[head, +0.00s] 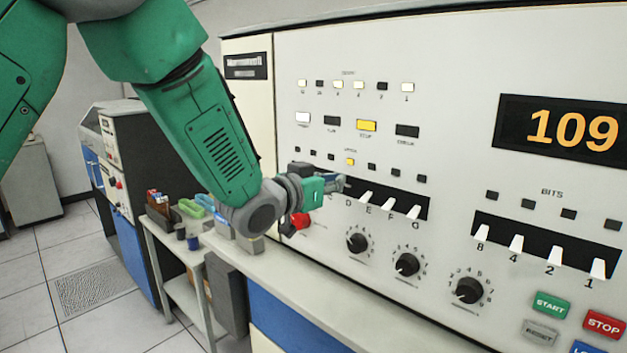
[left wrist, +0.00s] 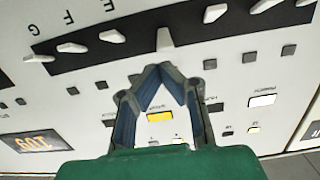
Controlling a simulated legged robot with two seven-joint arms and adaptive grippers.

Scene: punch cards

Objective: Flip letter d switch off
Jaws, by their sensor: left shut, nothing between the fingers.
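The letter switches sit in a black strip (head: 430,206) on the cream panel. My right gripper is out of view.
A small yellow indicator (head: 350,161) is lit above D. Below are several black knobs (head: 407,264). The BITS switches (head: 515,244) and a display (head: 560,130) reading 109 are at the right. A counter ledge (head: 330,298) runs below the panel.

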